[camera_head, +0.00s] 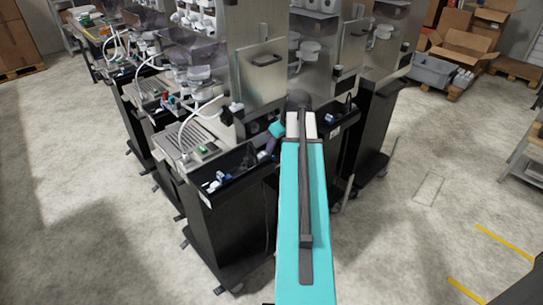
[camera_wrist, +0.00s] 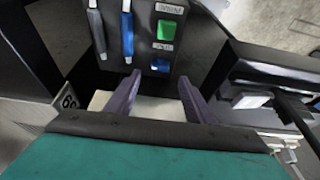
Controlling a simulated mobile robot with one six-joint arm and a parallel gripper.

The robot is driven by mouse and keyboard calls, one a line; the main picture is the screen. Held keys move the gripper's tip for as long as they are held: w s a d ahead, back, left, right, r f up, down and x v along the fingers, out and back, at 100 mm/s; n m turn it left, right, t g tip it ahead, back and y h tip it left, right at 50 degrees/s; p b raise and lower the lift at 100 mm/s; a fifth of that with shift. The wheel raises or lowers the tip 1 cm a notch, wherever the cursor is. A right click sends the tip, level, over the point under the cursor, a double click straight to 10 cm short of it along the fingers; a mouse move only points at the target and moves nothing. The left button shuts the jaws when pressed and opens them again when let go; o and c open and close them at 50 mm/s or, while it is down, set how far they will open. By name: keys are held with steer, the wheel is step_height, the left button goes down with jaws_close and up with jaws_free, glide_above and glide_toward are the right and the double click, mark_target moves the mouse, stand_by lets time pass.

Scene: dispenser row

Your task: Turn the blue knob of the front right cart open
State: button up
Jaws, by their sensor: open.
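In the wrist view a dark panel carries a long blue handle (camera_wrist: 127,32), which looks like the blue knob, beside a similar grey handle (camera_wrist: 96,30). To their right are a green button (camera_wrist: 168,31) and a blue button (camera_wrist: 160,66), with small labels. My gripper (camera_wrist: 159,80) is open and empty, its two purple fingers pointing at the panel's lower edge. The left fingertip is close below the blue handle; I cannot tell whether they touch. In the head view my gripper (camera_head: 268,150) is small and partly hidden at the front cart (camera_head: 230,225); the blue handle cannot be made out there.
The front cart's black tray (camera_head: 232,163) holds small white and blue items. More dispenser carts (camera_head: 375,120) stand close behind and to the right. Cardboard boxes (camera_head: 468,45) and a grey bin (camera_head: 430,72) are at the back right. The floor (camera_head: 400,230) at right is clear.

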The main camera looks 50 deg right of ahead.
steer(key=shift+p+x, duration=0.5)
steer(key=shift+x, duration=2.9)
